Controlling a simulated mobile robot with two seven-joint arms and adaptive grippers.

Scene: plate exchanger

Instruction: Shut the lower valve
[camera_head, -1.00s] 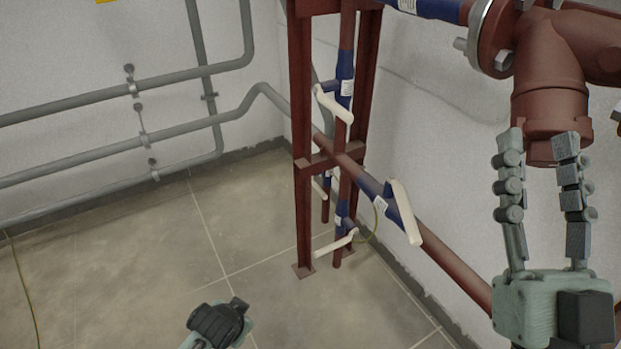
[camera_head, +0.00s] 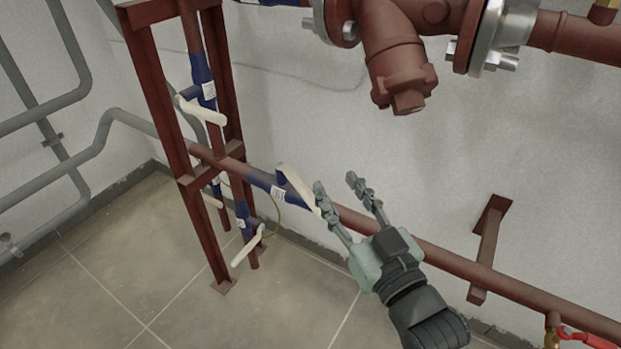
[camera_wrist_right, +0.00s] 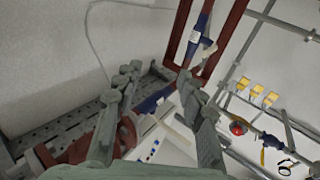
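Several valves with blue bodies and white lever handles show on the red pipes in the head view. One blue valve (camera_head: 262,181) is on the sloping pipe, with its white handle (camera_head: 297,185) pointing down to the right. Another blue valve (camera_head: 243,217) is lower on the upright pipe, with its handle (camera_head: 248,248) slanting down-left. My right gripper (camera_head: 337,186) is open and empty. Its left finger is close to the end of the sloping-pipe valve's handle; I cannot tell whether they touch. In the right wrist view, that blue valve (camera_wrist_right: 155,101) appears between the fingers. My left gripper is out of view.
A red steel frame (camera_head: 160,95) stands left of my right gripper, carrying an upper blue valve (camera_head: 203,82). A large red fitting (camera_head: 398,65) hangs above. A red wall bracket (camera_head: 488,245) is to the right. Tiled floor at lower left is clear.

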